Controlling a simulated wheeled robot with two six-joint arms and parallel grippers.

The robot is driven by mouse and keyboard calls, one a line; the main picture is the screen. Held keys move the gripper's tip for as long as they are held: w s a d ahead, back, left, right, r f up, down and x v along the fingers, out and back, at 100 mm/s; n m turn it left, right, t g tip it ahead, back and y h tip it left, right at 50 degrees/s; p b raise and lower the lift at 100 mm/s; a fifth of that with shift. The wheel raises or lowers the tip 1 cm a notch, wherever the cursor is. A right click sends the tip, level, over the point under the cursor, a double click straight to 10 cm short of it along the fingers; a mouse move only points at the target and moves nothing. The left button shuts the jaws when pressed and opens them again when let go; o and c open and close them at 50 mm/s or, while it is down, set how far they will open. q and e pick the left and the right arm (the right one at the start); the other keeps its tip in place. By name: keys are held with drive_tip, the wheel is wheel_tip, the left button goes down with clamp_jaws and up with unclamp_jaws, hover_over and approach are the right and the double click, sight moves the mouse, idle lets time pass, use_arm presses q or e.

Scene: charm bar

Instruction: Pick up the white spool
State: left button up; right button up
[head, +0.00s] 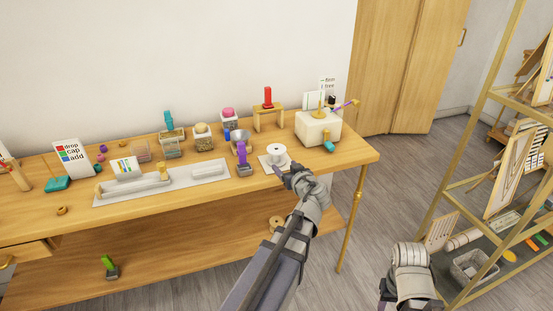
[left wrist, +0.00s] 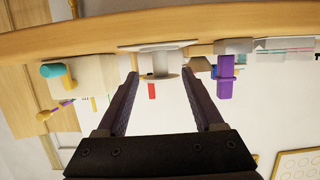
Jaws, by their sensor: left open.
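The white spool (head: 277,154) stands on a small pale square mat (head: 264,161) near the front edge of the wooden table. It also shows in the left wrist view (left wrist: 160,64), where the table is upside down. My left gripper (head: 285,170) is just in front of the spool in the head view, its fingertips near the spool. In the left wrist view the open fingers (left wrist: 166,83) lie on either side of the spool, with nothing held. The gripper hides part of the mat in the head view. My right gripper's fingers do not show.
A purple-handled tool (head: 242,152) stands just left of the spool. A cream box (head: 318,128) with a teal cylinder (head: 329,147) is at the right. A wooden stand (head: 268,119) holding a red piece is behind. A grey tray (head: 200,178) lies left.

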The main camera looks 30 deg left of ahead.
sight(278, 158)
use_arm(q)
drive_tip(key=shift+r+b+x, duration=0.15)
drive_tip(key=shift+b+x, duration=0.2)
drive_tip(key=shift+x, duration=1.55)
drive_tip(key=shift+r+b+x, duration=0.1)
drive_tip(key=shift+b+x, duration=0.25)
drive_tip(key=shift+x, duration=1.5)
clamp_jaws()
